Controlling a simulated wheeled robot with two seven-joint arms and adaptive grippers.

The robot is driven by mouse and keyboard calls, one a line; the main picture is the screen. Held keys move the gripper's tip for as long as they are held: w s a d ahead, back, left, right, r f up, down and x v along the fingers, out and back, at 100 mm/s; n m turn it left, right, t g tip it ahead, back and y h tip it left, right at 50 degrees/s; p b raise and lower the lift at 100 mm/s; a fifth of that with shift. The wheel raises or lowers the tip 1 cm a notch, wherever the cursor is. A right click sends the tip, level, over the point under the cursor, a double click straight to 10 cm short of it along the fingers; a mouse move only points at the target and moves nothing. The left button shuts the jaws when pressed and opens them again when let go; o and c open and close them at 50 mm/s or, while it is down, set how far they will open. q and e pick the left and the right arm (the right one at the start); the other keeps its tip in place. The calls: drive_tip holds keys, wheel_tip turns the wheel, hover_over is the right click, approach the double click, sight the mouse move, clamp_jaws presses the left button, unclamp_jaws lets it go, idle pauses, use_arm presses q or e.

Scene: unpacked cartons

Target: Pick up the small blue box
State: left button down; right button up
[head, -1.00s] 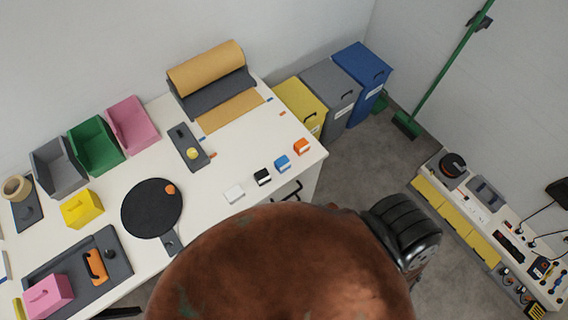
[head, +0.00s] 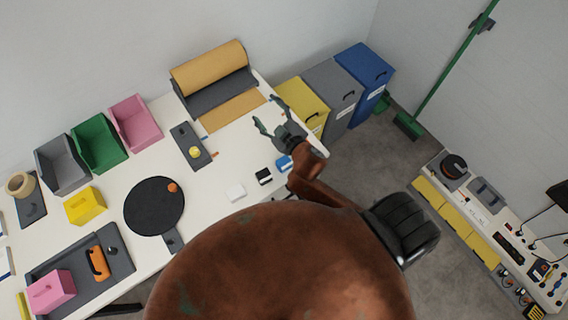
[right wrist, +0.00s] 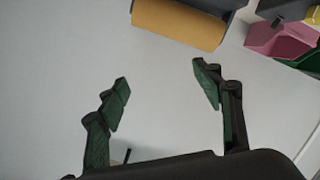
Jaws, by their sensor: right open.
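The small blue box (head: 284,163) stands near the right front edge of the white table, beside a small black box, in the head view. It has a white lower part. My right gripper (head: 267,113) is open and empty, over the right end of the table, beyond the blue box. In the right wrist view my right gripper (right wrist: 160,85) shows its two green-padded fingers spread wide, with nothing between them. The blue box is not seen in the right wrist view. The orange box seen earlier is hidden behind my right arm. My left gripper is not in view.
A black box (head: 263,176) and a white box (head: 235,192) stand left of the blue box. A paper roll holder (head: 214,80) is at the back, and it also shows in the right wrist view (right wrist: 180,22). A grey tray with a yellow knob (head: 190,147) lies mid-table. Bins stand beyond the table.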

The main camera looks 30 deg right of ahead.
drive_tip(key=a+r+n+y, duration=0.6)
drive_tip(key=a+n+y, duration=0.1)
drive_tip(key=a, duration=0.3)
drive_tip(key=a+r+n+y, duration=0.6)
drive_tip(key=a+n, duration=0.1)
drive_tip(key=a, duration=0.4)
drive_tip(key=s+a+f+n+g+y, duration=0.3)
drive_tip(key=s+a+f+n+g, duration=0.2)
drive_tip(key=s+a+n+g, duration=0.4)
drive_tip(key=n+g+h, duration=0.7)
drive_tip(key=h, duration=0.9)
hover_over(284, 161)
drive_tip(key=w, duration=0.1)
drive_tip(key=f, duration=2.2)
drive_tip(key=shift+a+f, duration=0.25)
drive_tip(key=shift+f, duration=0.15)
drive_tip(key=shift+s+d+f, duration=0.1)
drive_tip(key=shift+f, duration=0.8)
drive_tip(key=f, duration=0.3)
drive_tip(key=f+p, duration=0.1)
drive_tip(key=f, duration=0.1)
drive_tip(key=shift+s+d+f, duration=0.15)
drive_tip(key=shift+s+f, duration=0.2)
drive_tip(key=shift+s, duration=0.05)
